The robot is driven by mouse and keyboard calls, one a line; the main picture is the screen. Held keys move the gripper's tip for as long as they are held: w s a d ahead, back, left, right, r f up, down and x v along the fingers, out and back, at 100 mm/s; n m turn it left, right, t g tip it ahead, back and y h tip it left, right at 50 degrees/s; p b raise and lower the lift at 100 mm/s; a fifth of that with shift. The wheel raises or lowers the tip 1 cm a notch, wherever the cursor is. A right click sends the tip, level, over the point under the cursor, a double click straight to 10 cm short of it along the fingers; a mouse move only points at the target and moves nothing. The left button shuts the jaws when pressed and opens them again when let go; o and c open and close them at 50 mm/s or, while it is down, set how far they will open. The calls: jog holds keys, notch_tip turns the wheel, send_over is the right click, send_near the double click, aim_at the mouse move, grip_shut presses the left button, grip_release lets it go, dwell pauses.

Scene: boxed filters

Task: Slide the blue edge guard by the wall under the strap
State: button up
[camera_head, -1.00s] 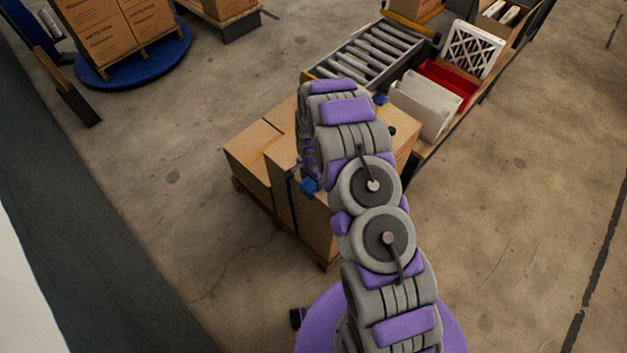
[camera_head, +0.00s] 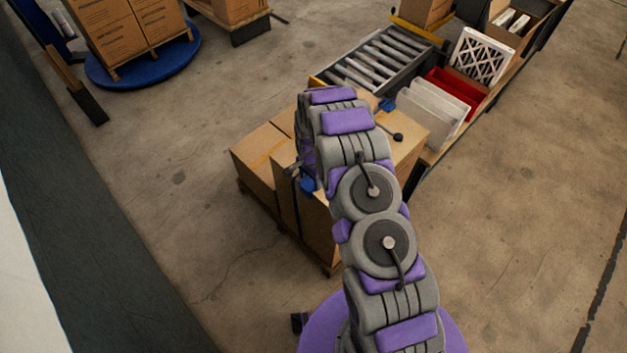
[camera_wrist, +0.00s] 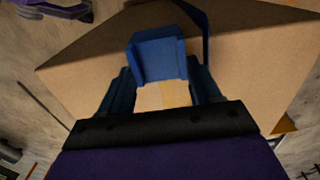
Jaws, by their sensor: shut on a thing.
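The blue edge guard (camera_head: 308,185) is at the wall-side top edge of the strapped carton (camera_head: 318,222), close beside the dark strap (camera_head: 296,205). In the wrist view the guard (camera_wrist: 158,58) is an angled blue piece between the fingers of my gripper (camera_wrist: 160,78), which is shut on it. The strap (camera_wrist: 205,30) runs just right of the guard there. I cannot tell whether any of the guard's edge lies under the strap. In the head view my arm hides the gripper and part of the carton top.
Another blue guard (camera_head: 387,104) shows at the carton's far side, near a black knob (camera_head: 398,137). A roller conveyor (camera_head: 375,62) and a bench with a red bin (camera_head: 455,88) stand behind. Open floor lies left, towards the wall's dark strip (camera_head: 75,230).

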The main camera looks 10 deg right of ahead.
jog(key=shift+w+a, duration=0.8)
jog(key=shift+w, duration=0.3)
jog(key=shift+w+a, duration=0.1)
jog(key=shift+w, duration=0.05)
jog(key=shift+w+a, duration=0.45)
jog(key=shift+w, duration=0.15)
jog(key=o, duration=1.1)
jog(key=shift+o, duration=0.2)
notch_tip(320, 180, up, 17)
jog(key=p, duration=0.1)
jog(key=shift+r, duration=0.2)
